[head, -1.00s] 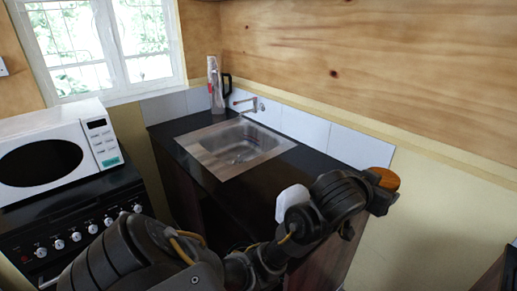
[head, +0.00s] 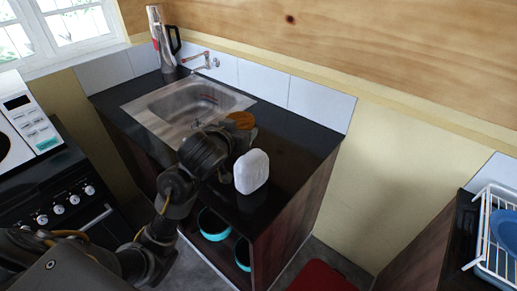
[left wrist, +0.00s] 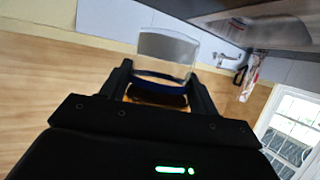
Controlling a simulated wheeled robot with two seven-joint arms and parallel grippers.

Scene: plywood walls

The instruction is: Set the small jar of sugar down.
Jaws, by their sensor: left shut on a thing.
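The small jar of sugar shows its round orange-brown lid (head: 240,120) facing up in the head view; its body is mostly hidden by my gripper. In the left wrist view the clear glass jar (left wrist: 168,47) sits between the two fingers, with a dark blue band near them. My left gripper (head: 238,133) is shut on the jar, over the black countertop (head: 290,137) by the right corner of the sink. I cannot tell whether the jar touches the counter. My right gripper is not in view.
The steel sink (head: 187,105) lies left of the jar, with a tap (head: 203,60) and a tall flask (head: 160,40) behind. The counter right of the gripper is clear. Turquoise-rimmed pots (head: 213,226) sit on the shelf below. A white dish rack (head: 487,225) stands far right.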

